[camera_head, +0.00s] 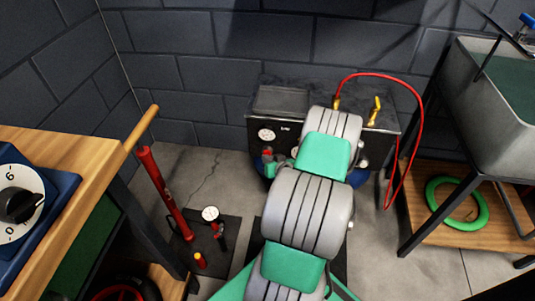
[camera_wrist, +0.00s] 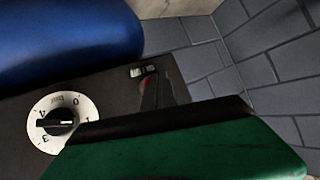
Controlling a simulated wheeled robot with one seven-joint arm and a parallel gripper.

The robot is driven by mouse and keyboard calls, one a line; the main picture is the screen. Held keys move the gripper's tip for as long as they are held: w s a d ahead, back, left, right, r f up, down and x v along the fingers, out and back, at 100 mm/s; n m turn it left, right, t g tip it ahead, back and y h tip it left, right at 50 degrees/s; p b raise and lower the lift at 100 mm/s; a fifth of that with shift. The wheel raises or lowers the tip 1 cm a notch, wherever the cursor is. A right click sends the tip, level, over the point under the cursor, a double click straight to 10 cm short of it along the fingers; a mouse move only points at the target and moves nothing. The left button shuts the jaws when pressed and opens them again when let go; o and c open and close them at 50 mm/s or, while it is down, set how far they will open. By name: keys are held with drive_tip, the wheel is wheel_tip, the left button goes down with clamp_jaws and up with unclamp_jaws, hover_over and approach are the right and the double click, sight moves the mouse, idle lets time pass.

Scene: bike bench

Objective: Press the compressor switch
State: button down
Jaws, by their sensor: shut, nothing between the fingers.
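The compressor (camera_head: 258,143) stands against the back wall in the camera_head view, with a dark box on top and blue tank parts below. My arm covers its middle. In the wrist view its dark panel (camera_wrist: 104,88) carries a white numbered dial with a black knob (camera_wrist: 62,122). A small dark switch-like part (camera_wrist: 143,70) with a light mark sits to the right of the dial and is likely the switch. My shut, empty gripper (camera_wrist: 158,90) is close beside it, by a small red patch. Whether they touch is unclear.
A red hose (camera_head: 420,110) loops from the compressor's top down its right side. A workbench (camera_head: 70,150) is at left, with a red floor pump (camera_head: 165,195) beside it. A sink stand (camera_head: 410,235) is at right, holding a green ring (camera_head: 433,190) low down.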

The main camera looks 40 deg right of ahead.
drive_tip(key=shift+d, duration=0.1)
idle(0.3)
drive_tip(key=shift+s+a, duration=0.3)
drive_tip(key=shift+a, duration=0.1)
drive_tip(key=s+a, duration=0.3)
drive_tip(key=a, duration=0.1)
drive_tip(key=shift+s+a+p, duration=0.35)
drive_tip(key=shift+a, duration=0.05)
